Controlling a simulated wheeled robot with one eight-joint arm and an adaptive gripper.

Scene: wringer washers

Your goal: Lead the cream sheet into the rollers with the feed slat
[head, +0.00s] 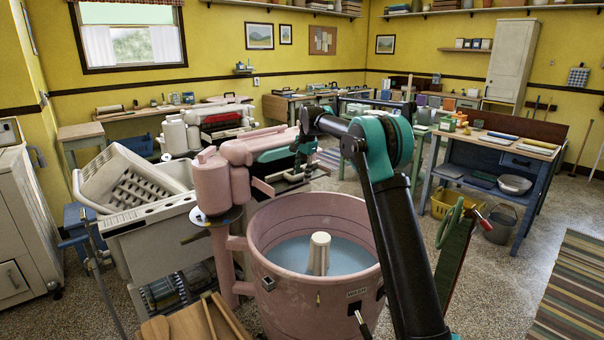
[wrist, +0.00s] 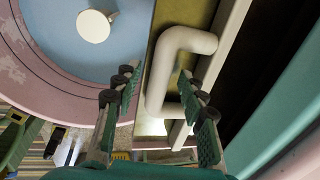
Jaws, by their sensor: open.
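My gripper (wrist: 156,76) is open in the wrist view. Its two dark green-padded fingers stand on either side of a cream U-shaped handle (wrist: 186,38), with no clear contact. The handle is fixed along a pale bar (wrist: 222,50) beside an olive-yellow strip; I cannot tell whether this is the feed slat. In the head view my gripper (head: 290,177) is small and dark beside the pink wringer head (head: 238,152), above the far rim of the pink tub (head: 262,228). The rollers are hidden, and I cannot make out the cream sheet.
The tub holds bluish water and a cream agitator (head: 319,253). A grey sink unit (head: 165,240) stands left of it. Wooden paddles (head: 230,318) lie at the front.

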